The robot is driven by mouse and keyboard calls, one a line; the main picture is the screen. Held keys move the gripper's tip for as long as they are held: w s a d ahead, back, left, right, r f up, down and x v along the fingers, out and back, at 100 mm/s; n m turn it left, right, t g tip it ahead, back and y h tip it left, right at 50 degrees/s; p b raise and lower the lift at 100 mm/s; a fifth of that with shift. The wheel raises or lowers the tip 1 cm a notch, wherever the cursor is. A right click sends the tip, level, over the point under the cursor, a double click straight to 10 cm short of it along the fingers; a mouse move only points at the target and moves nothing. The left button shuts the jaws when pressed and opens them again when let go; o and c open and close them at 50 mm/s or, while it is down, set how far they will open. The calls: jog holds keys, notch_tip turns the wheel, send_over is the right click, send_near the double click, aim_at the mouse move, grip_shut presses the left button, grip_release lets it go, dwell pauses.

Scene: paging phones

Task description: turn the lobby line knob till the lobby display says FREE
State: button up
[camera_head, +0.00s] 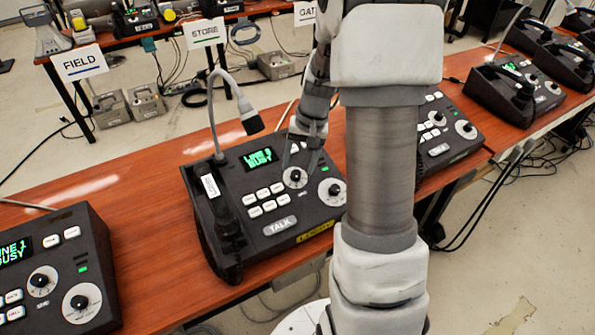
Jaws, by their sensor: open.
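The middle paging phone (283,243) stands on the wooden table with a yellow label (315,232) on its front edge that seems to read LOBBY. Its green display (257,159) shows two lines; the lower reads BUSY and the upper looks like LINE with an unclear number. A smaller white-faced knob (295,178) and a larger dial (332,191) sit right of its buttons. Their small markings are unreadable. My gripper (301,165) is open, pointing down with its fingers by the smaller knob. Whether they touch it is unclear.
A gooseneck microphone (252,121) and a handset (226,220) stand at the phone's left. Another phone (50,275) is at lower left, and one (450,130) is partly behind my arm at right. Bare table lies left of the middle phone.

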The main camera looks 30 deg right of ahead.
aim_at(296, 175)
jog(key=shift+w+a+f, duration=0.1)
jog(key=shift+f, duration=0.55)
jog(key=shift+w+a+f, duration=0.1)
jog(key=shift+f, duration=0.5)
grip_shut()
